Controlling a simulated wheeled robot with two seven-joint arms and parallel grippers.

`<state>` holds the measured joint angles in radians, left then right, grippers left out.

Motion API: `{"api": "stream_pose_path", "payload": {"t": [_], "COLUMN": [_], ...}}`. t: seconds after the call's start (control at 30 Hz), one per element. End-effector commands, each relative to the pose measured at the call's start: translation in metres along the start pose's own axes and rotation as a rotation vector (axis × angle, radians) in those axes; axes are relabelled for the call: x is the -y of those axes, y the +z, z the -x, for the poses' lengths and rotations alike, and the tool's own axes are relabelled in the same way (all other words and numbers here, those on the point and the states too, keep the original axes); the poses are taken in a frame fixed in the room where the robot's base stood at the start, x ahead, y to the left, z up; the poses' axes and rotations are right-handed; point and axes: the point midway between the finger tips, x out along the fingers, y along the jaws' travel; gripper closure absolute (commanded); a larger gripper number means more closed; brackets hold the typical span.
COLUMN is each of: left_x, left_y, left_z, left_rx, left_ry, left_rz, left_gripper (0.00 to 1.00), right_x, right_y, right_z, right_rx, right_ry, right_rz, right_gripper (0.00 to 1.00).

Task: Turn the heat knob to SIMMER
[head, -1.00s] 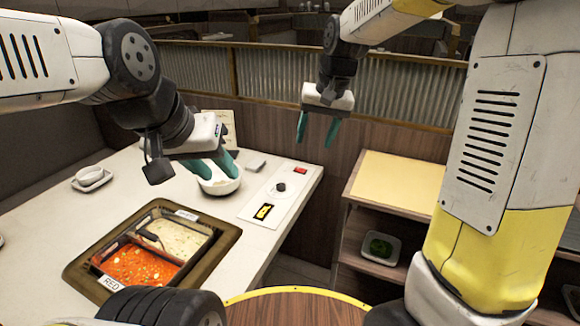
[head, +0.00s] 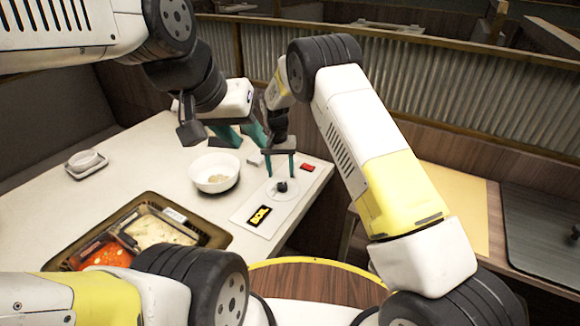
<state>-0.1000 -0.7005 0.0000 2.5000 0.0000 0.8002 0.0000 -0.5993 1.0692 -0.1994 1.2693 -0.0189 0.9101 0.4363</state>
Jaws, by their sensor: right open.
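The heat knob (head: 282,187) is a small dark knob on a pale round dial, on a white panel (head: 246,211) at the counter's right side. The panel carries a black-and-yellow label (head: 258,216), too small to read surely. My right gripper (head: 280,174) points down with its teal fingers apart, one on each side just above the knob. I cannot tell whether they touch it. My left gripper (head: 240,139) is higher and to the left, behind the white bowl, with its fingers apart and empty.
A white bowl (head: 214,184) stands left of the panel. A red piece (head: 307,168) lies at the panel's far end. A framed well (head: 215,236) with red and pale sauces is at the front left, partly hidden by my arm. A small dish (head: 86,160) sits far left.

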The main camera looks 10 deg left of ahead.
Motion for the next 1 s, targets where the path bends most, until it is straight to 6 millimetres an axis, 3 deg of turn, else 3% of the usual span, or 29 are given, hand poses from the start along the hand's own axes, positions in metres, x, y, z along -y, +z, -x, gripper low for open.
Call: {"api": "stream_pose_path", "payload": {"t": [0.1, 0.3, 0.7, 1.0], "left_x": [0.0, 0.0, 0.0, 0.0], "left_y": [0.0, 0.0, 0.0, 0.0], "left_z": [0.0, 0.0, 0.0, 0.0], "left_rx": [0.0, 0.0, 0.0, 0.0], "left_ry": [0.0, 0.0, 0.0, 0.0], "left_rz": [0.0, 0.0, 0.0, 0.0], "left_gripper": [0.64, 0.64, 0.64, 0.64], "right_x": [-0.001, -0.001, -0.001, -0.001], "right_y": [0.001, 0.0, 0.0, 0.0], "right_z": [-0.022, -0.048, -0.057, -0.057], "right_rx": [0.004, 0.001, 0.0, 0.0], "right_ry": [0.002, 0.0, 0.0, 0.0], "right_rz": [-0.001, 0.0, 0.0, 0.0], "right_gripper": [0.45, 0.45, 0.45, 1.0]}}
